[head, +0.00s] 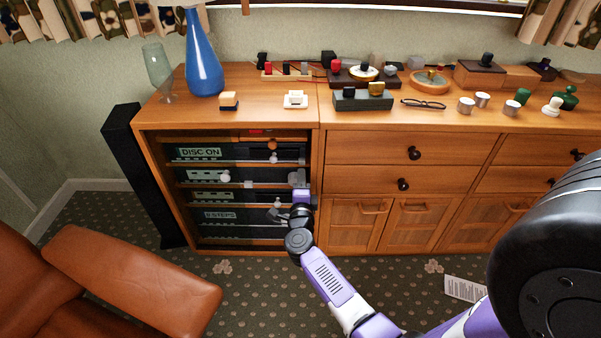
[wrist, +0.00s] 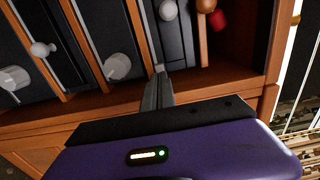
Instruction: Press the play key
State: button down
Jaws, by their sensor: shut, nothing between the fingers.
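A stack of dark audio units (head: 240,153) fills the open left bay of the wooden cabinet. The top one reads "DISC ON" and a lower one appears to read "STEPS". I cannot tell which control is the play key. My gripper (head: 301,187) is at the right end of the stack, in front of the middle shelves. In the wrist view my gripper (wrist: 158,72) is shut and empty, its tips close to a dark unit's front; contact is unclear. Pale knobs (wrist: 118,67) and a red knob (wrist: 218,20) show around the tips. My gripper hides part of the fronts.
Wooden shelf edges (wrist: 132,30) separate the units. A blue vase (head: 204,60) and many small objects stand on the cabinet top. A black tower speaker (head: 140,170) stands left of the cabinet. A brown leather armchair (head: 130,270) takes up the lower left; patterned carpet lies between.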

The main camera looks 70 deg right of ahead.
jog(key=p+v, duration=0.2)
jog(key=v, duration=0.7)
jog(key=shift+w+f, duration=0.1)
jog(key=shift+f, duration=0.05)
dwell(0.6)
jog(key=a+r+n+t+y, duration=0.5)
jog(key=a+r+n+t, duration=0.45)
jog(key=a+n, duration=0.5)
jog(key=s+a+r+n+g+y, duration=0.1)
jog(key=s+a+r+n+y, duration=0.2)
jog(key=s+a+n+y, duration=0.45)
jog(key=s+a+r+n+g+y, duration=0.15)
jog(key=s+a+n+y, duration=0.25)
jog(key=s+a+n, duration=0.65)
notch_tip(320, 180, up, 20)
jog(key=a+m+p, duration=0.1)
jog(key=a+p, duration=0.1)
jog(key=p, duration=1.7)
jog(key=shift+s+a+t, duration=0.15)
jog(key=shift+s+t, duration=0.2)
jog(key=shift+t, duration=0.05)
